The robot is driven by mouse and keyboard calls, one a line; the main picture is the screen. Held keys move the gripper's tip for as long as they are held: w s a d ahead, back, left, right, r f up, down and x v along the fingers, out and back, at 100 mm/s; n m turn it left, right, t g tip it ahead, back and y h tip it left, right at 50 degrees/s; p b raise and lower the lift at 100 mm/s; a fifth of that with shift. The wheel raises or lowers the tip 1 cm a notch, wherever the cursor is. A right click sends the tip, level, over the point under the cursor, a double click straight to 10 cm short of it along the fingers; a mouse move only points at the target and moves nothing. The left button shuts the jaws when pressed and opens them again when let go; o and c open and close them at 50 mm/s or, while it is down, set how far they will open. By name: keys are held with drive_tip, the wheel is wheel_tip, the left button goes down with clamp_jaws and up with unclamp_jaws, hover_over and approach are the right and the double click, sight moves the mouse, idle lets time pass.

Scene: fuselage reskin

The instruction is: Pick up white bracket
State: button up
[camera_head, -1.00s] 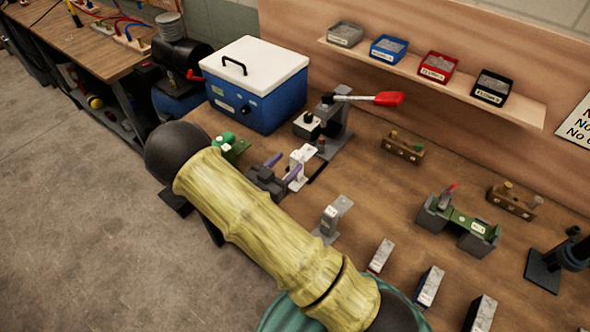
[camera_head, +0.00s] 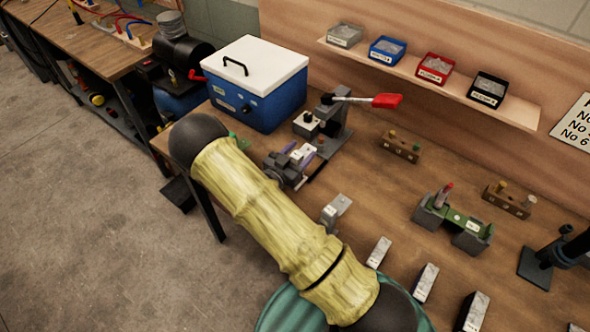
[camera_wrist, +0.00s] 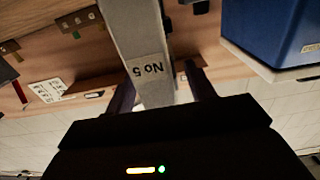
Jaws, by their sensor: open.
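The white bracket (camera_head: 304,153) stands on the wooden bench in front of the lever press, partly hidden by my gripper. In the wrist view a pale bracket labelled "No 5" (camera_wrist: 140,45) fills the upper middle, between my two dark fingers. I take it to be the same bracket. My gripper (camera_head: 299,165) is open, with its purple fingers on either side of the bracket. The wrist view also shows my gripper (camera_wrist: 163,92). Whether the fingers touch the bracket cannot be told.
A lever press (camera_head: 335,120) with a red handle stands close behind. A blue box with a white lid (camera_head: 255,85) is at the back left. A grey bracket (camera_head: 335,212) and several small blocks lie nearer. A green fixture (camera_head: 455,221) stands to the right.

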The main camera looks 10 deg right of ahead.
idle(0.4)
clamp_jaws()
drive_tip(key=shift+r+b, duration=1)
drive_tip(key=shift+r, duration=4.05)
